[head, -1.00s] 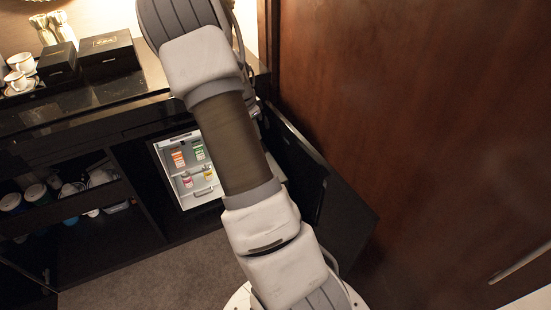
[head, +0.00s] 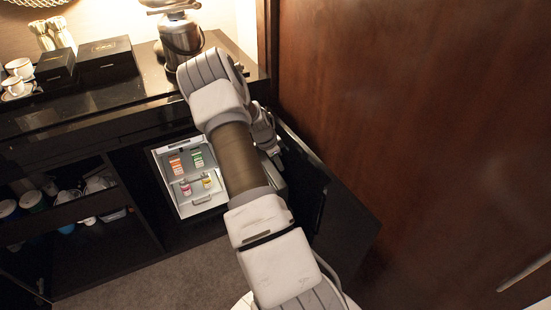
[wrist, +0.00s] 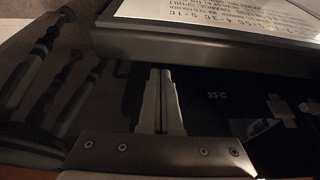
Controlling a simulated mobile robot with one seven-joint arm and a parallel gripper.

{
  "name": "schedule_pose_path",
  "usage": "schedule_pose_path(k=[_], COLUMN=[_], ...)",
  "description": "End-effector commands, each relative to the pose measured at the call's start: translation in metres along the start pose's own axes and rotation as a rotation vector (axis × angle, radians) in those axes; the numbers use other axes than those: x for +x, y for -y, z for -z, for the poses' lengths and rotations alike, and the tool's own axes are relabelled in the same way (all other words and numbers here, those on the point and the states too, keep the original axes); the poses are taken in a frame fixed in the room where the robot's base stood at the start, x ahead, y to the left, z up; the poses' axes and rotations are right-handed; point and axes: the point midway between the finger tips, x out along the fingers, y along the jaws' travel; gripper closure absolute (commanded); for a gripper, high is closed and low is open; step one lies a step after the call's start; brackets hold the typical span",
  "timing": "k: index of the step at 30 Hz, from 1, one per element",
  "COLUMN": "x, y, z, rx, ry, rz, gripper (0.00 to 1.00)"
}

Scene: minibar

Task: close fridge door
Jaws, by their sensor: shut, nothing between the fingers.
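The minibar fridge (head: 169,185) stands open in the lower cabinet in the head view, its white interior showing. A dark open door panel (head: 308,165) stands out to the right of it; I cannot tell whether this is the fridge door itself or a cabinet front. My gripper (head: 273,150) is partly hidden by my arm, near the left side of that panel. In the wrist view my gripper (wrist: 162,78) is shut and empty. Its fingertips point at a grey edge (wrist: 190,48) with a pale printed surface (wrist: 225,15) above. Contact is unclear.
Small bottles and packs, including a red pack (head: 176,163), stand in the fridge. The counter (head: 110,95) holds black boxes (head: 108,62), cups and a metal pot (head: 181,40). A brown wood wall (head: 420,130) closes off the right. An open shelf cabinet is at left.

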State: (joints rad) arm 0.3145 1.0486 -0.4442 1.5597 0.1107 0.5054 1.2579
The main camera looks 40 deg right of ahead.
Motion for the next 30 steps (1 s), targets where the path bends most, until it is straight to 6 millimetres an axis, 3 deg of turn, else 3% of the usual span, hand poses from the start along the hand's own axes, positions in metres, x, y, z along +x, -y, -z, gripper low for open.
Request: schedule_pose_path(k=[6,20,30], x=[0.013,0.012,0.002], y=[0.0,0.0,-0.001], z=[0.0,-0.003,-0.032], rx=[0.0,0.006,0.086], ry=[-0.001,0.0,0.0], rz=[0.001,-0.001,-0.031], gripper=[1.0,1.0,1.0])
